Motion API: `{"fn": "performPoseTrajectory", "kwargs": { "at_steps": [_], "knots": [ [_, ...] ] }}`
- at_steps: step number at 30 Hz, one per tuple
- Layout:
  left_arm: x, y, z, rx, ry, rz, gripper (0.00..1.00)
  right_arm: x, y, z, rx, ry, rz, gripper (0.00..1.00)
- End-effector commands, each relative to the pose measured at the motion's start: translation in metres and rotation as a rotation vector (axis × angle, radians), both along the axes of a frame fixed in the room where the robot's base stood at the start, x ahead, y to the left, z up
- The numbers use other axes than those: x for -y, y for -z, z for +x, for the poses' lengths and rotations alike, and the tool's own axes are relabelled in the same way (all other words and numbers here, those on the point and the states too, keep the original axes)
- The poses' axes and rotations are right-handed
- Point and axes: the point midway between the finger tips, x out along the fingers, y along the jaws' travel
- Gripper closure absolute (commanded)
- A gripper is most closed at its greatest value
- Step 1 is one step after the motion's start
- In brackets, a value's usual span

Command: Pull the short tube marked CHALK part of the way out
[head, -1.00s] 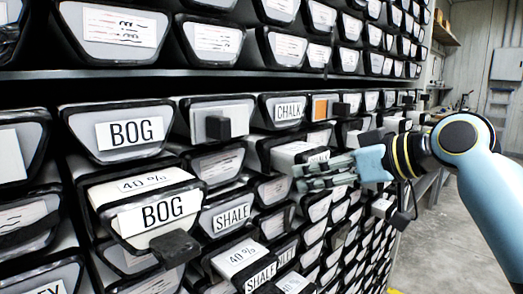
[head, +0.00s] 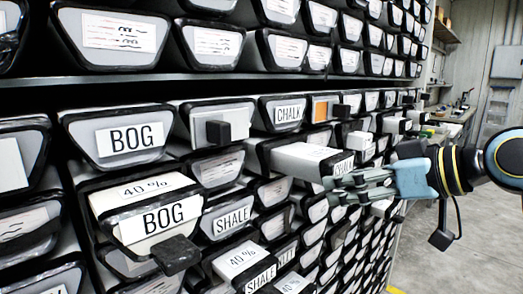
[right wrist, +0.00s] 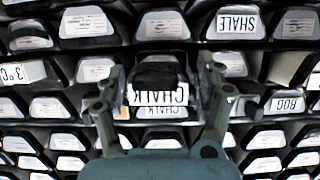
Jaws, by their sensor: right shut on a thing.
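The short CHALK tube (head: 306,158) juts out of its slot in the rack. It has a pale top and a white end label, partly covered by my fingers in the head view. My right gripper (head: 336,190) is shut on its front end. In the right wrist view, the fingers of the gripper (right wrist: 160,100) stand on both sides of the tube's CHALK label (right wrist: 157,95). Another CHALK-marked end (head: 289,112) sits flush in the row above. My left gripper is not in view.
A BOG tube marked 40 % (head: 150,210) and a SHALE tube marked 40 % (head: 240,262) jut out to the left and below. A tube with an orange patch (head: 322,108) is above. Open floor (head: 450,250) lies to the right.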

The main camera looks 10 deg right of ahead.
Motion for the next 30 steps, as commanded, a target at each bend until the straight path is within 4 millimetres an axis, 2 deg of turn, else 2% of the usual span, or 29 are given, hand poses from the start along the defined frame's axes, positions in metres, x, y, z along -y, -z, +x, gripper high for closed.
{"fn": "performPoseTrajectory", "kwargs": {
  "at_steps": [15, 26, 27, 30],
  "knots": [
    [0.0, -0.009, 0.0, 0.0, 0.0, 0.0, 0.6, 0.026, -0.001, -0.034, 0.001, 0.0, -0.002, 0.88],
    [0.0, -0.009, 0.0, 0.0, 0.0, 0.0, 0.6, 0.028, -0.002, -0.038, 0.002, -0.002, 0.002, 0.89],
    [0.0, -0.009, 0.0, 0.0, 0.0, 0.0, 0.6, 0.028, -0.002, -0.038, 0.002, -0.002, 0.002, 0.27],
    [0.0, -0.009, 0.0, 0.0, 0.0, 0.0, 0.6, 0.028, -0.001, -0.038, 0.002, -0.002, 0.002, 0.14]
  ]
}}
